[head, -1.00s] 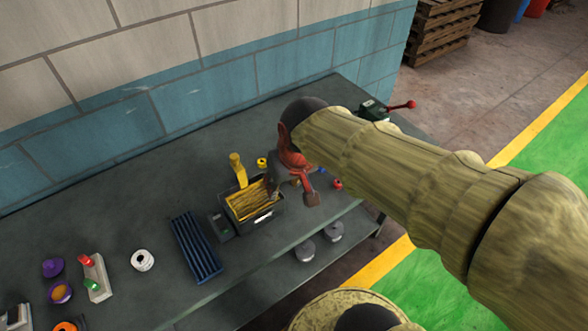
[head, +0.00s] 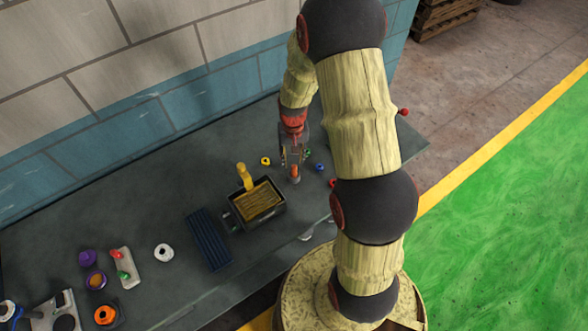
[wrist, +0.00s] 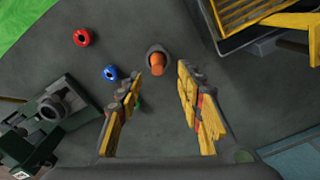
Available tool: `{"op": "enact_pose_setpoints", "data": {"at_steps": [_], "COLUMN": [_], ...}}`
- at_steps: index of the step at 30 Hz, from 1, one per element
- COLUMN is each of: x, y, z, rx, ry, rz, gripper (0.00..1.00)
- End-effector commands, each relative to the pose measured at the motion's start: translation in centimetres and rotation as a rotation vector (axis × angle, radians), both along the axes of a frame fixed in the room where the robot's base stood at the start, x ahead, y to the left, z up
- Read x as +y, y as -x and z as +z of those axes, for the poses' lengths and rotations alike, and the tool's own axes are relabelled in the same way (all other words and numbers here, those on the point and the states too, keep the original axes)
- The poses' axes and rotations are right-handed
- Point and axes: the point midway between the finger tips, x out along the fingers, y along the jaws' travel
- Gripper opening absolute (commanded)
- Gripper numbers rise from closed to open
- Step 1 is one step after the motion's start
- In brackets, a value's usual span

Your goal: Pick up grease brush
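My gripper (head: 293,153) points down over the right part of the bench. In the wrist view its fingers (wrist: 160,76) are open and apart, with nothing between the pads. An orange upright piece (wrist: 158,63) in a round grey holder shows just beyond the fingertips, roughly centred between them; it also shows in the head view (head: 295,172) below the gripper. A yellow handle (head: 243,174) stands at the back of a dark tray (head: 240,222) of yellow-brown material. I cannot tell for certain which of these is the grease brush; no bristles are clear.
A blue ring (wrist: 110,72) and a red ring (wrist: 81,38) lie near the holder. A yellow ring (head: 265,161) lies behind the tray. A green vise-like tool (wrist: 47,120) stands nearby. A dark blue ribbed block (head: 208,240) lies left of the tray.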

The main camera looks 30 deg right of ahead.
Motion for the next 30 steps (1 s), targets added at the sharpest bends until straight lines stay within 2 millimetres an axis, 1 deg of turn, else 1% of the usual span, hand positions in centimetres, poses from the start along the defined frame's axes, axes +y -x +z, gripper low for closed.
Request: {"op": "enact_pose_setpoints", "data": {"at_steps": [3, 10, 18, 22, 28, 30], "x": [0.0, -0.2, -0.4, -0.4, -0.5, -0.4], "y": [0.1, 0.1, 0.1, 0.0, 0.0, 0.0], "z": [-1.4, -3.5, -6.9, -7.6, -7.6, -7.6], "rx": [0.004, 0.004, 0.003, 0.001, 0.001, 0.001], "ry": [-0.001, -0.001, -0.001, 0.0, 0.0, 0.0], "rz": [-0.001, -0.001, 0.0, 0.0, 0.0, 0.0], "gripper": [0.37, 0.37, 0.37, 0.37, 0.37, 0.34]}}
